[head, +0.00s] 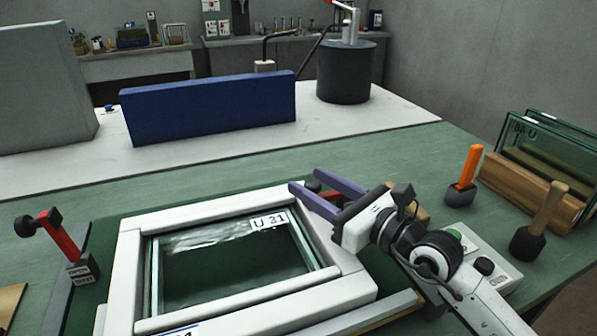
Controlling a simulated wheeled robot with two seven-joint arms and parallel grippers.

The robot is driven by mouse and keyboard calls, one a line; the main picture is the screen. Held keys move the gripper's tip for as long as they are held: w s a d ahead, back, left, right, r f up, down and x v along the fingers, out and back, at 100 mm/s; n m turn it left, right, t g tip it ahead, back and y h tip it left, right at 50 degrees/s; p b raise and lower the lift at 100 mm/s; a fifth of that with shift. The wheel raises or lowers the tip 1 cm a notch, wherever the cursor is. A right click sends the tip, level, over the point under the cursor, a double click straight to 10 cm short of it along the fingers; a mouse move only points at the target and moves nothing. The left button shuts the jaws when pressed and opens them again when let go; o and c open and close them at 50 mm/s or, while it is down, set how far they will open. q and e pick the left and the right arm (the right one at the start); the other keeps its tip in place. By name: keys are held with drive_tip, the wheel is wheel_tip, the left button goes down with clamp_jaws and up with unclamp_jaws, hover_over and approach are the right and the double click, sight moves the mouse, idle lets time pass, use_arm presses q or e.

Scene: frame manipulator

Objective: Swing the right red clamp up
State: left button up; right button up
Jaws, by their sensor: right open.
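The right red clamp (331,196) is at the far right corner of the white frame (130,247). It shows as a short red piece with a dark knob, mostly hidden behind my right gripper. My right gripper (305,181) has two purple fingers spread apart around the area of the clamp's dark knob. I cannot tell whether they touch it. The left red clamp (62,234) is at the left of the frame, with its red arm tilted up and a black end. My left gripper is out of view.
The frame holds a glass pane labelled U 31 (230,250). To the right are an orange-handled tool (472,168), a wooden-handled tool (549,212), a wooden rack with glass panes (530,190) and a button box (485,262). A blue block (210,108) stands behind.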

drive_tip(key=shift+x, duration=2.3)
clamp_jaws()
